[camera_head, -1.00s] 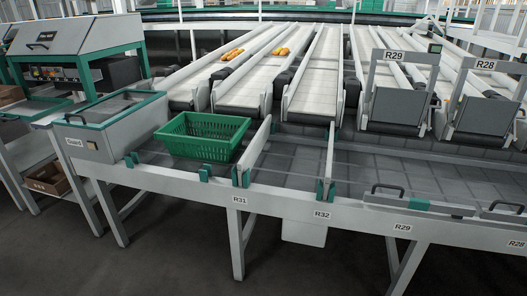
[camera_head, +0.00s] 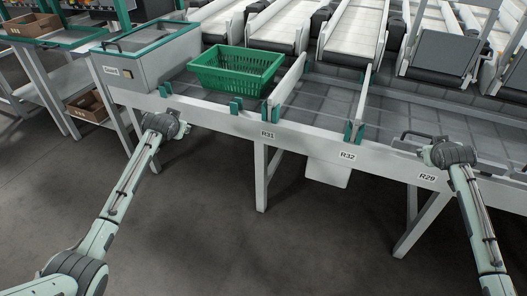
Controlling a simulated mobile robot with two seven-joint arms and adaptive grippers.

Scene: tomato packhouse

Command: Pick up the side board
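Two white upright boards stand across the table in green holders: one (camera_head: 287,82) right of the green crate at R31, the other (camera_head: 363,100) at R32. A low panel with a black handle (camera_head: 412,136) lies at the front edge near R29, partly hidden by my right arm. I cannot tell which of these is the side board. My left gripper (camera_head: 163,124) is in front of the table's left end, below the guard box. My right gripper (camera_head: 447,153) is over the front edge near R29, by the handle. The fingers of both are too unclear to read.
Conveyor lanes (camera_head: 352,30) come in behind. The white front rail (camera_head: 310,146) runs along the table. The table top at R32 is bare.

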